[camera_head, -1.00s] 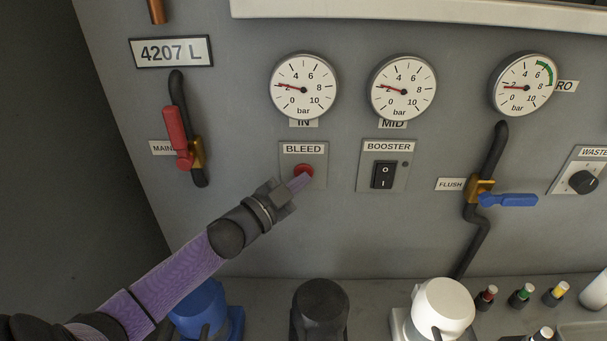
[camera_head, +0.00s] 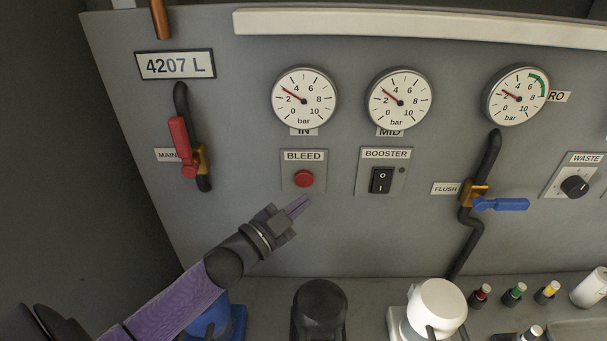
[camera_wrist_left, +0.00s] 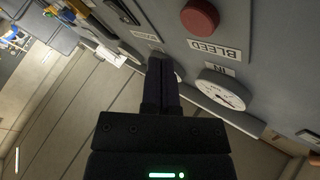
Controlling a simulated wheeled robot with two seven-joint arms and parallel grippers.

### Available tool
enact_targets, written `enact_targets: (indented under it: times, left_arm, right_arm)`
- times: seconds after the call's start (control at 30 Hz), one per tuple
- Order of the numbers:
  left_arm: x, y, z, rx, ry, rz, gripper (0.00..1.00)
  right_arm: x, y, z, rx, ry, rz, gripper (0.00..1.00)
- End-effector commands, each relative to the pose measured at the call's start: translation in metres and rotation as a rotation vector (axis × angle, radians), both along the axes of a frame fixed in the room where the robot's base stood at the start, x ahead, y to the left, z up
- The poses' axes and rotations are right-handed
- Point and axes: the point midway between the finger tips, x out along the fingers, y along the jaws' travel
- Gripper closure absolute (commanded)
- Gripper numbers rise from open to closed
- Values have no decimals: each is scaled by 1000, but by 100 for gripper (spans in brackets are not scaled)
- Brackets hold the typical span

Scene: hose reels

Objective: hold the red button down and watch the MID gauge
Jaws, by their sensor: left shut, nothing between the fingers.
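The red button (camera_head: 304,179) sits on the BLEED plate below the IN gauge. It also shows at the top of the left wrist view (camera_wrist_left: 200,18). My left gripper (camera_head: 306,200) is shut and empty. Its fingertips are just below the button in the head view and look apart from it. In the left wrist view its closed fingers (camera_wrist_left: 161,72) are left of the button, with nothing between them. The MID gauge (camera_head: 399,100) is fully visible in the head view; its needle points up and left, between 2 and 4 bar. My right gripper is not in view.
The IN gauge (camera_head: 304,99) and RO gauge (camera_head: 517,96) flank the MID gauge. The BOOSTER switch (camera_head: 381,180) is right of the button. A red lever (camera_head: 181,146) is at left, a blue lever (camera_head: 502,205) at right. Bottles and housings stand along the bottom ledge.

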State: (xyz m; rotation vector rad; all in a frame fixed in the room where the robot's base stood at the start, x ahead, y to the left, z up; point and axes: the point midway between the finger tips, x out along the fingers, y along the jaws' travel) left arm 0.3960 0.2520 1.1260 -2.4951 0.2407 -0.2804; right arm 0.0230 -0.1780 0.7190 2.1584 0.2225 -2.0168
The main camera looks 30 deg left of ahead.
Motion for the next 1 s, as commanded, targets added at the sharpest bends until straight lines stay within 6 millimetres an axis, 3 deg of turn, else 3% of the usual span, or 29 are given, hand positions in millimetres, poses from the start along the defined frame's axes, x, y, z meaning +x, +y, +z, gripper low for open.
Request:
enact_targets:
  times: [0.27,0.73,0.87,1.0]
  left_arm:
    - [-18,-11,1,0,1,1,100]
    - [-19,-12,-2,-6,13,10,100]
    - [-29,-22,-30,-84,227,143,100]
    - [-66,-41,-72,-185,587,306,100]
  right_arm:
    - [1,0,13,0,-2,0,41]
    - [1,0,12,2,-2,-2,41]
    - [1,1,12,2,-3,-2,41]
    - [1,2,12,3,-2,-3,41]
